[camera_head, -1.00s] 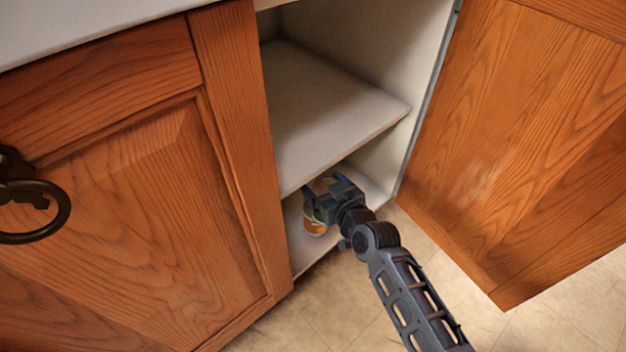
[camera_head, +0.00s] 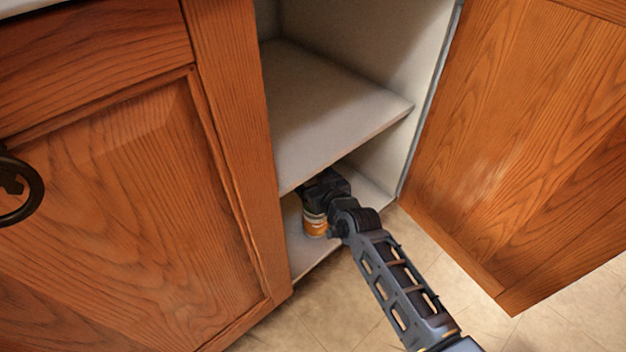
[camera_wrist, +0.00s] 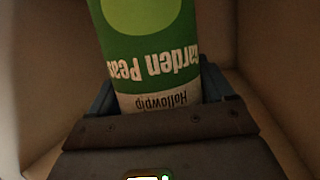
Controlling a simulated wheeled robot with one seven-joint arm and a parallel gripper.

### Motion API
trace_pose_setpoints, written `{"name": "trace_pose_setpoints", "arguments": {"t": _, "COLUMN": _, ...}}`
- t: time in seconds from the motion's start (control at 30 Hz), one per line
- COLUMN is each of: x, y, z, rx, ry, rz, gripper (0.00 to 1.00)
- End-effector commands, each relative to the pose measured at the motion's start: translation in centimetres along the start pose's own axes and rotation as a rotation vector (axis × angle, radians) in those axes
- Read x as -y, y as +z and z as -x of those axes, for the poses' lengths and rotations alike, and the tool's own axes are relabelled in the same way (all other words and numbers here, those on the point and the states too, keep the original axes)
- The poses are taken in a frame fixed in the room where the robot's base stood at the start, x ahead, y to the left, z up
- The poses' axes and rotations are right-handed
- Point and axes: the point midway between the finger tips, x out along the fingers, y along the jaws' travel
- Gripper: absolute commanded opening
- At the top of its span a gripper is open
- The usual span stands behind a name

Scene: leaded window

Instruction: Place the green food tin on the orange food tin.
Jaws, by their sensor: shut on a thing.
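The green food tin (camera_wrist: 150,55), labelled garden peas, fills the upper middle of the wrist view, with its lettering upside down. My gripper (camera_wrist: 165,100) is shut on it. In the head view my gripper (camera_head: 318,192) is inside the cabinet's lower compartment, under the shelf. The orange food tin (camera_head: 315,228) stands on the compartment floor just below my gripper, near the front opening. The green tin is hidden behind my gripper in the head view, so I cannot tell whether the two tins touch.
The shelf (camera_head: 330,110) lies close above my gripper. The cabinet's closed wooden front (camera_head: 150,200) is at the left, and an open door (camera_head: 520,130) stands at the right. Bare cabinet floor (camera_head: 305,262) shows in front of the orange tin.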

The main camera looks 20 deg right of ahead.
Motion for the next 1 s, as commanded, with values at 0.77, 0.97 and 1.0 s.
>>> {"name": "trace_pose_setpoints", "arguments": {"t": 0.77, "x": 0.0, "y": 0.0, "z": 0.9, "rx": 0.002, "ry": 0.0, "rz": -0.002, "gripper": 1.0}}
{"name": "trace_pose_setpoints", "arguments": {"t": 0.97, "x": 0.0, "y": -0.1, "z": 4.5, "rx": 0.002, "ry": 0.001, "rz": -0.002, "gripper": 1.0}}
{"name": "trace_pose_setpoints", "arguments": {"t": 1.0, "x": 0.1, "y": -0.1, "z": 5.3, "rx": 0.002, "ry": 0.001, "rz": -0.002, "gripper": 1.0}}
